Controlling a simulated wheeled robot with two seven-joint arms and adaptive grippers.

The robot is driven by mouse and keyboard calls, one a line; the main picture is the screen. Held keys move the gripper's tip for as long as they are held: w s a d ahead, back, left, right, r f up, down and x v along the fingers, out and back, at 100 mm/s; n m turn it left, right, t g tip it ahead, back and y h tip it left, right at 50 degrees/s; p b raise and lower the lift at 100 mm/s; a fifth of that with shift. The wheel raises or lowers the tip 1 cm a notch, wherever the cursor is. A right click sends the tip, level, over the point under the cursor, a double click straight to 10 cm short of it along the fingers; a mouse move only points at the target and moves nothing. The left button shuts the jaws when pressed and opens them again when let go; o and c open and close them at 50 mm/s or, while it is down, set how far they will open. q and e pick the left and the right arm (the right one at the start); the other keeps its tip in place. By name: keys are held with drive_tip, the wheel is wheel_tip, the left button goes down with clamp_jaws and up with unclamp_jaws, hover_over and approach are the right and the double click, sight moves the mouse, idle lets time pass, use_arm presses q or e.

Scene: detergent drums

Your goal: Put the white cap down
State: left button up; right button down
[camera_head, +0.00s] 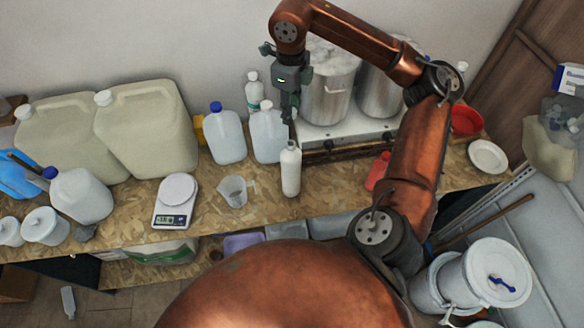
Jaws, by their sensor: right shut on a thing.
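My right gripper (290,122) points down just above the top of a slim white bottle (290,172). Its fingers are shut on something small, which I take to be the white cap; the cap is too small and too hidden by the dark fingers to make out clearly. The bottle stands upright on the chipboard bench (330,180), near its front edge. I cannot tell whether the fingertips touch the bottle's neck. My left gripper is not in view.
A measuring jug (233,191) and a scale (174,203) stand left of the bottle. Jugs (227,135) (268,135) stand behind it. Steel pots (328,85) on a stove are at the back right, a red bottle (378,170) at right. Bare bench lies between jug and bottle.

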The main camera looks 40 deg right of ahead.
drive_tip(key=shift+f, duration=0.15)
idle(0.3)
drive_tip(key=shift+a+f+n, duration=0.15)
drive_tip(key=shift+f+n, duration=0.1)
drive_tip(key=shift+n, duration=0.05)
drive_tip(key=w+a+f+n+b, duration=0.1)
drive_tip(key=a+f+n+b, duration=0.4)
drive_tip(key=f+n, duration=0.5)
drive_tip(key=w+a+f+n+b, duration=0.1)
drive_tip(key=a+f+n+b, duration=0.4)
drive_tip(key=f+n, duration=0.5)
drive_tip(key=w+a+f+n+b, duration=0.1)
drive_tip(key=a+f+n+b, duration=0.4)
drive_tip(key=f+n+b, duration=0.3)
wheel_tip(320, 180, down, 2)
drive_tip(key=shift+a+f+n, duration=0.25)
drive_tip(key=shift+a+n, duration=0.15)
drive_tip(key=shift+n, duration=0.8)
